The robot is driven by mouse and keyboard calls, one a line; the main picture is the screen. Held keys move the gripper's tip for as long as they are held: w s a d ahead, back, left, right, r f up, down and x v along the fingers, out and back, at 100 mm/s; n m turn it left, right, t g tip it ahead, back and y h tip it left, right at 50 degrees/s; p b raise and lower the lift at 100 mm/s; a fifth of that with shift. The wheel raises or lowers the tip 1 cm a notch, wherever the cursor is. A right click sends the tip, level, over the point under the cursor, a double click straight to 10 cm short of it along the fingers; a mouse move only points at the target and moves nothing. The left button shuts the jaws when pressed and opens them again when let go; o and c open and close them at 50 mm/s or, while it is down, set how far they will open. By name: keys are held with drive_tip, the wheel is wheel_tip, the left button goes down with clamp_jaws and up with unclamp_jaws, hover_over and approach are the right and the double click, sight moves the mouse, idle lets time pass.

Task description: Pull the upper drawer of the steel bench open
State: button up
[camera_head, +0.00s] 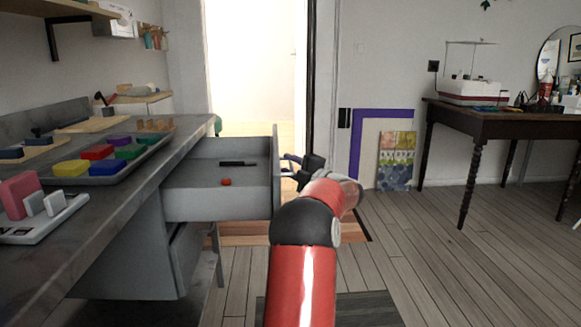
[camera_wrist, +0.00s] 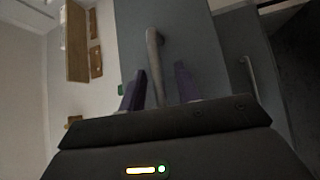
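The upper drawer (camera_head: 222,204) of the grey steel bench (camera_head: 125,207) stands pulled well out, with its inside in view. A dark flat item (camera_head: 238,164) and a small orange-red round item (camera_head: 226,182) lie in it. My gripper (camera_head: 292,168) is at the outer side of the drawer front. In the wrist view the pale bar handle (camera_wrist: 154,55) runs between the two fingers of my gripper (camera_wrist: 159,88). Gaps show on both sides of the handle, so the fingers look open around it. The head view partly hides the fingers.
A lower handle (camera_wrist: 250,78) shows on the bench front. The bench top holds a grey tray (camera_head: 100,178) of coloured blocks and a white board (camera_head: 45,228) with a pink block. A dark wooden table (camera_head: 500,120) stands at the right.

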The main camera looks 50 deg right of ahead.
drive_tip(key=s+f, duration=0.1)
drive_tip(key=s, duration=0.6)
drive_tip(key=shift+s+a, duration=0.3)
drive_tip(key=shift+s, duration=0.05)
drive_tip(key=shift+s, duration=0.1)
